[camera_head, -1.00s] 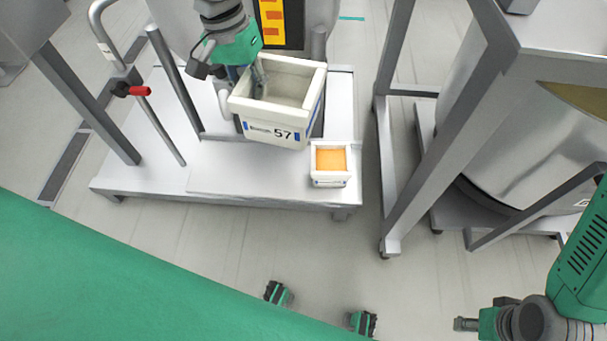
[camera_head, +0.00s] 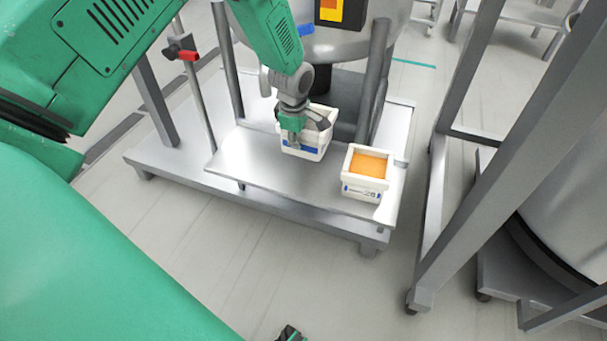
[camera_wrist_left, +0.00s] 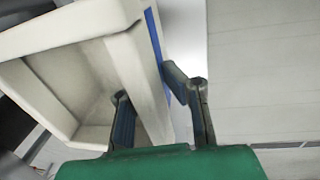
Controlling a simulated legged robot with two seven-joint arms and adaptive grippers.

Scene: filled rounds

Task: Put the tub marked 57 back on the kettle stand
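The white tub (camera_head: 314,150) with a blue stripe is at the kettle stand (camera_head: 165,165), below the kettle and behind its front edge. Its number cannot be read now. Whether its base touches the stand's top cannot be told. My left gripper (camera_head: 294,138) reaches down over the tub's near wall. In the left wrist view, one finger is inside the tub (camera_wrist_left: 65,42) and the other outside, with the wall between the fingertips (camera_wrist_left: 145,82); it looks shut on that wall.
A smaller-looking white tub with orange contents (camera_head: 366,188) stands on the stand's right front corner. The kettle (camera_head: 345,45) and its grey legs (camera_head: 373,80) rise close behind the held tub. A grey frame (camera_head: 480,160) stands to the right. The stand's left part is bare.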

